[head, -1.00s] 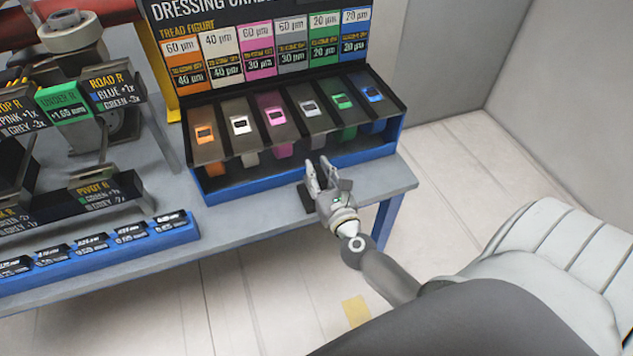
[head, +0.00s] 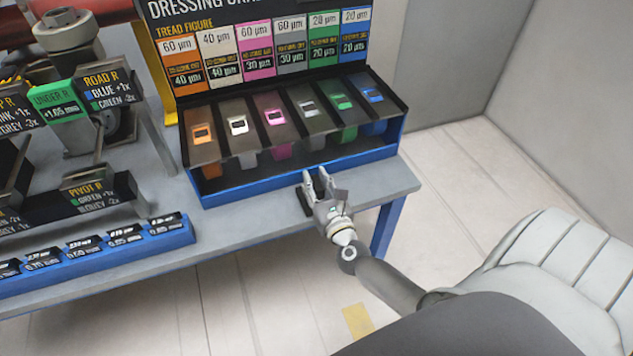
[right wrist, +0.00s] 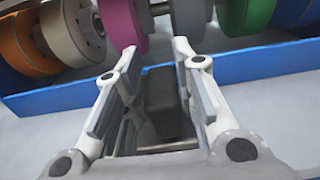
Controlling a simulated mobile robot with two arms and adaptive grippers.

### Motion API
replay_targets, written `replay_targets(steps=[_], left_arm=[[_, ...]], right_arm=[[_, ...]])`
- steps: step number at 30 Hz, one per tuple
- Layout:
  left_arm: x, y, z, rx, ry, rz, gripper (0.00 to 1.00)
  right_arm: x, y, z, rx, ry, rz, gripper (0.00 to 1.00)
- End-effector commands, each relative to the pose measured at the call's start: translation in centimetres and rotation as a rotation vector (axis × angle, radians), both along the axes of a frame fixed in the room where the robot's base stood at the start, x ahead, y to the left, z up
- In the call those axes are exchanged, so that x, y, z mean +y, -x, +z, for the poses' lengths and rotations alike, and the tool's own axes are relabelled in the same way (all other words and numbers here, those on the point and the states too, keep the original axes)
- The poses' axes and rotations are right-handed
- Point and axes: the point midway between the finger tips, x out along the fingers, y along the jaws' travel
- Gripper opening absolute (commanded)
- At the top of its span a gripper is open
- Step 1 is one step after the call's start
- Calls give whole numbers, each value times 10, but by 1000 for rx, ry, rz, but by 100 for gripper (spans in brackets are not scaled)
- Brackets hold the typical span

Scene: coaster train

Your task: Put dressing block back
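The dressing block seems to be the dark grey block (right wrist: 163,100) seen between and beyond my fingers in the right wrist view. In the head view, a dark block (head: 304,205) shows at the left of the gripper, low on the grey bench top near its front edge. My right gripper (head: 317,179) is open, just in front of the blue-edged rack. In the right wrist view its fingers (right wrist: 157,55) are spread, with a gap to the block on the left. Whether the right finger touches the block I cannot tell. My left gripper is not in view.
The blue-edged rack (head: 300,175) holds several coloured wheels in slots under a label board (head: 265,50). A second blue rack (head: 100,250) and machine parts stand left on the bench (head: 240,225). Open floor lies right of the bench.

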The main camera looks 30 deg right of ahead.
Motion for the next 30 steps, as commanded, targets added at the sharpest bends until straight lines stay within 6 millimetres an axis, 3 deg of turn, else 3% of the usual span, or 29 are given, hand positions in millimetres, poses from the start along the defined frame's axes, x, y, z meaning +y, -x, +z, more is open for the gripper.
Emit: replay_targets(steps=[3, 16, 30], left_arm=[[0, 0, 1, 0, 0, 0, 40], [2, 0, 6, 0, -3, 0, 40], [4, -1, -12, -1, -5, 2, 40]], right_arm=[[0, 0, 0, 1, 0, 0, 44], [0, 1, 5, 1, 0, 1, 44], [19, 79, 1, 3, -1, 1, 44]])
